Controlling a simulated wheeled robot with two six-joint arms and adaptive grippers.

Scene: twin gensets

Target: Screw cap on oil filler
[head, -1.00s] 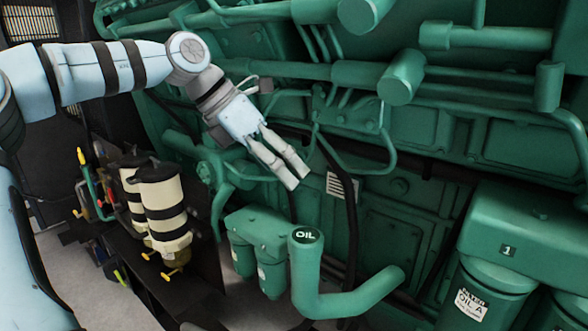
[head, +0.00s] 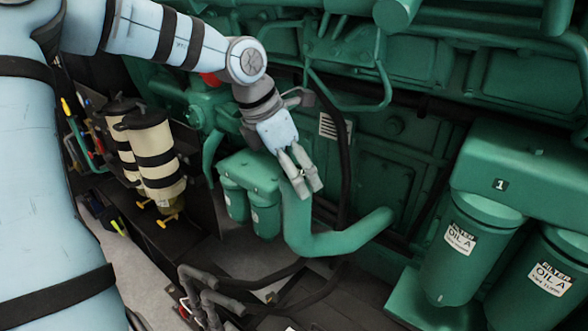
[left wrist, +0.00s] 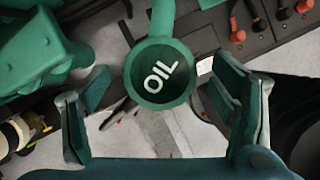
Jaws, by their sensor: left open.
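The green oil filler pipe (head: 345,240) rises with a bend at the front of the engine. Its round green cap (left wrist: 160,73), marked OIL in white, sits on the pipe's top in the left wrist view. In the head view my left gripper (head: 305,187) hides the cap. This gripper is open and points down over the pipe's top. In the left wrist view its two fingers stand apart on either side of the cap, with gaps visible on both sides. I cannot tell whether the cap is threaded on or only resting. My right gripper is not in view.
Green filter canisters (head: 468,235) labelled OIL A stand at the right. Smaller green filters (head: 265,217) hang just left of the pipe. Cream canisters with black bands (head: 155,160) stand at the left. A black hose (head: 347,170) runs close behind the gripper.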

